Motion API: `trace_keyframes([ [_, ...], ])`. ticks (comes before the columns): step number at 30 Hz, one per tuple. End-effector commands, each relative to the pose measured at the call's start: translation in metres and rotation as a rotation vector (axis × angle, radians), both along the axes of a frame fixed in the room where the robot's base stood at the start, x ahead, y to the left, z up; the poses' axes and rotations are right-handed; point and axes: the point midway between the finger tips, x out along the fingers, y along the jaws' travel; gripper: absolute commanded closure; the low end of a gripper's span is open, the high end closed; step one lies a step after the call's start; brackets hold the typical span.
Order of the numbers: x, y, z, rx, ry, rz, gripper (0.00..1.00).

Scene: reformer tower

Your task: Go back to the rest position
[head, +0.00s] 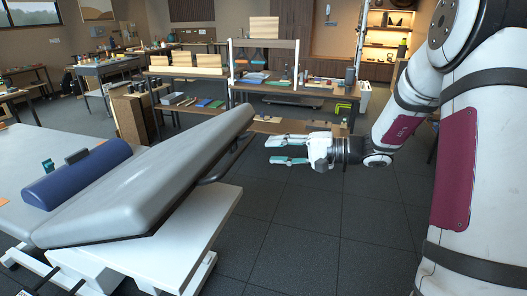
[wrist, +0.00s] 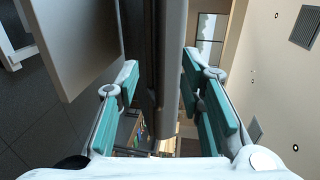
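My gripper (head: 268,151) is open, to the right of the raised end of a grey padded table section (head: 160,170) in the head view. Its two teal-padded fingers point left and are well apart. The wrist view shows my gripper (wrist: 158,82) with nothing held between the pads. The raised section's edge (wrist: 172,50) lies between the fingers in that picture; I cannot tell exactly how far beyond the tips it is. A dark curved bar (head: 226,163) sits under the section's raised end.
A blue bolster (head: 77,175) lies on the flat grey part of the table (head: 18,160). A workbench (head: 290,88) with boards, books and small items stands behind my gripper. The dark tiled floor (head: 320,230) below and in front of it is clear.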

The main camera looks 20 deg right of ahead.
Motion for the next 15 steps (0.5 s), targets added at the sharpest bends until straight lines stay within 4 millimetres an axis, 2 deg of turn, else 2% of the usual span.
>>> trace_keyframes([
  [4, -0.0047, -0.0063, 0.0017, 0.001, -0.001, 0.0, 0.65],
  [15, -0.005, -0.0067, 0.0017, 0.0, 0.0, 0.0, 0.65],
])
